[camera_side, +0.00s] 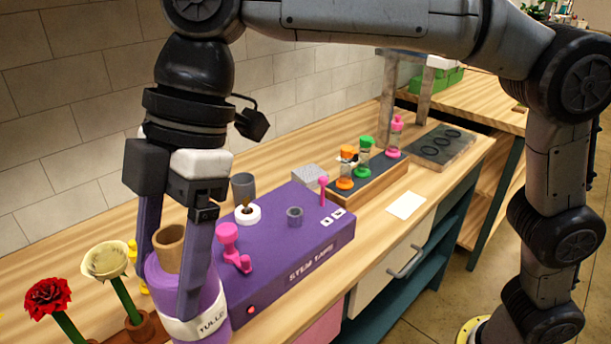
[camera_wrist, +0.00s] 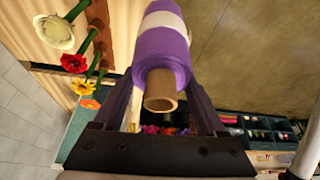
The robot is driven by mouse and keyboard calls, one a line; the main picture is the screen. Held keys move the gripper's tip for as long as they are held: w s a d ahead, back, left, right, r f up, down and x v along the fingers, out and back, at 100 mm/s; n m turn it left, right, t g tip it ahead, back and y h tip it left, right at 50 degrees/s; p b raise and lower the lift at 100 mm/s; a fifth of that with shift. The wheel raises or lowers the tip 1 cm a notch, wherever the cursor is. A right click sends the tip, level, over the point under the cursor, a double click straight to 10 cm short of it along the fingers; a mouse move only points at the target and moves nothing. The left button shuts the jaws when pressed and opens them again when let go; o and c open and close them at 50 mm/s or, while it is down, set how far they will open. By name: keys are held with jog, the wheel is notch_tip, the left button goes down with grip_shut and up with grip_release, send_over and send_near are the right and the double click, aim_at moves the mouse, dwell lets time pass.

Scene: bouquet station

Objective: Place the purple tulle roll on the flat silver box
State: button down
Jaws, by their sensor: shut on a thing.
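The purple tulle roll (camera_side: 208,302) has a cardboard core and a white label reading "TULLE". My gripper (camera_side: 172,283) is shut on it, one finger on each side, at the lower left of the side view. The roll is roughly upright, its core end up towards my wrist. The wrist view shows the roll (camera_wrist: 163,55) between the fingers, its core facing the camera. Whether its base touches anything is out of frame. A small flat silver-grey box (camera_side: 311,175) lies on the bench behind the purple stem tape machine, with nothing on it. It is well to the right of my gripper.
The purple stem tape machine (camera_side: 290,250), with pink parts on top, stands between roll and silver box. A grey cup (camera_side: 243,187) is behind it. A wooden tray (camera_side: 372,185) of capped bottles is further right. Red (camera_side: 47,298) and cream (camera_side: 104,261) flowers stand at left.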

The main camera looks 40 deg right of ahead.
jog(key=w+d+r+m+t+h, duration=0.1)
jog(key=w+d+m+t, duration=0.3)
jog(key=w+d+m, duration=1.3)
jog(key=w+d+m+h, duration=0.1)
jog(key=w+d, duration=0.4)
jog(key=d, duration=0.7)
jog(key=w+d+h, duration=0.1)
jog(key=w+d, duration=0.3)
jog(key=d, duration=0.7)
jog(key=w+d+m+h, duration=0.15)
jog(key=w+d, duration=0.35)
jog(key=d, duration=0.7)
notch_tip(320, 180, down, 15)
jog(key=t, duration=0.1)
jog(key=shift+s+f, duration=0.15)
jog(key=shift+s, duration=0.05)
jog(key=shift+f, duration=0.15)
grip_release()
